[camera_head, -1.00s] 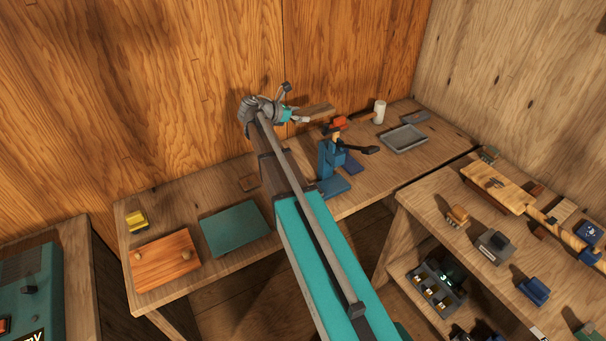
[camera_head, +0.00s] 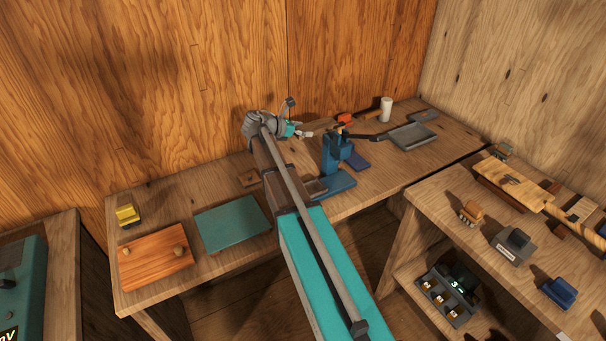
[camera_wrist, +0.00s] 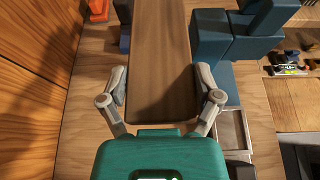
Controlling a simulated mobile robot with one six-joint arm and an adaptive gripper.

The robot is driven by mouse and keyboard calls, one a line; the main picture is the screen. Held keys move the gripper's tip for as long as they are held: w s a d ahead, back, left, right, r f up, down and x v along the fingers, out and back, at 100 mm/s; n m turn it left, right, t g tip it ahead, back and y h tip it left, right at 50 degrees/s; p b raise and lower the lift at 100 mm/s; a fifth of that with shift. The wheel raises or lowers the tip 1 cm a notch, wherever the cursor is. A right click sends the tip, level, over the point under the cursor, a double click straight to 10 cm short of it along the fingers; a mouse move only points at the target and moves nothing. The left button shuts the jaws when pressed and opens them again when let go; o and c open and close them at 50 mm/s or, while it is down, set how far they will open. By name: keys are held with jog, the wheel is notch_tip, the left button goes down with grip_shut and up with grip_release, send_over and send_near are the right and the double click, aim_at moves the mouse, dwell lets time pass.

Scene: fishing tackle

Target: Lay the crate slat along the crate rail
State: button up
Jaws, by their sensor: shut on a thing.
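My gripper (camera_wrist: 160,90) is shut on the crate slat (camera_wrist: 160,55), a flat brown wooden board. The fingers press its two long edges near its near end in the wrist view, and the board runs away toward the top of the picture. In the head view my gripper (camera_head: 300,132) is over the back bench, just left of the blue vise (camera_head: 335,155); the slat is hard to make out there. In the wrist view blue vise parts (camera_wrist: 235,40) stand close right of the slat. I cannot tell which thing is the crate rail.
An orange-red block (camera_head: 345,118), a white cylinder (camera_head: 386,109) and a grey tray (camera_head: 413,136) are to the right on the back bench (camera_head: 450,142). A green mat (camera_head: 232,222) and a wooden board with knobs (camera_head: 155,257) lie left. The wooden wall is close behind.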

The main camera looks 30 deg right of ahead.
jog(key=b, duration=1.2)
send_over(304, 172)
jog(key=shift+w+f, duration=0.1)
jog(key=shift+f, duration=6.3)
jog(key=shift+f, duration=0.1)
jog(key=shift+f+b, duration=2.05)
jog(key=shift+b, duration=0.05)
jog(key=o, duration=1)
jog(key=shift+c, duration=0.2)
jog(key=shift+r, duration=0.1)
jog(key=p+v, duration=0.4)
jog(key=v, duration=0.8)
jog(key=shift+p, duration=0.3)
